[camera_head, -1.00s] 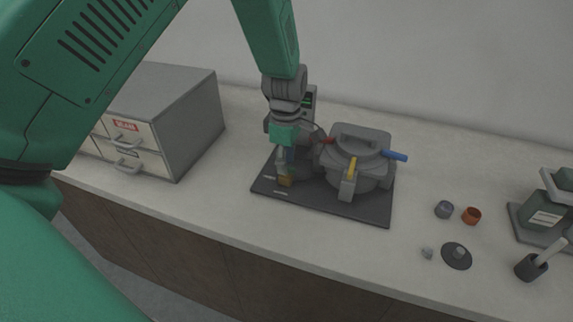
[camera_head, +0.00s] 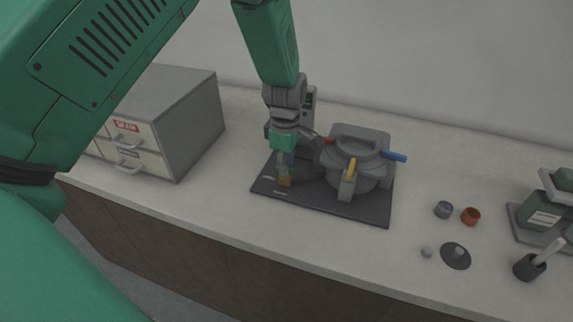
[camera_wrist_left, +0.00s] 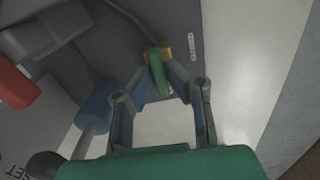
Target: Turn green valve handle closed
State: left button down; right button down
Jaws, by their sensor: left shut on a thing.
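The green valve handle (camera_wrist_left: 158,77) shows between my left gripper's fingertips in the left wrist view, attached to a small brass valve body (camera_wrist_left: 153,52). In the head view the brass valve body (camera_head: 285,181) sits at the left front of the dark base plate of the press, and my gripper hides the green handle. My left gripper (camera_head: 287,167) reaches down onto it from above. In the wrist view my left gripper (camera_wrist_left: 166,76) is shut on the green handle, one finger on each side. My right gripper is not in view.
The grey press (camera_head: 368,176) with red, yellow and blue handles stands just right of my gripper on the dark plate (camera_head: 340,206). A drawer cabinet (camera_head: 195,125) is at the left. The front counter is clear.

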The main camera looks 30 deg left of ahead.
pick_arm(q)
jog(key=m+p, duration=0.2)
jog(key=m, duration=0.1)
jog(key=shift+w+r, duration=0.1)
jog(key=shift+r, duration=0.05)
jog(key=m+p, duration=0.2)
jog(key=m, duration=0.3)
jog(key=shift+m+p, duration=0.4)
jog(key=m+p, duration=0.1)
jog(key=m, duration=0.3)
jog(key=shift+m, duration=0.3)
jog(key=shift+w+m+p, duration=0.1)
jog(key=shift+m+p, duration=0.35)
jog(key=shift+m, duration=1.45)
jog(key=c, duration=1.6)
grip_release()
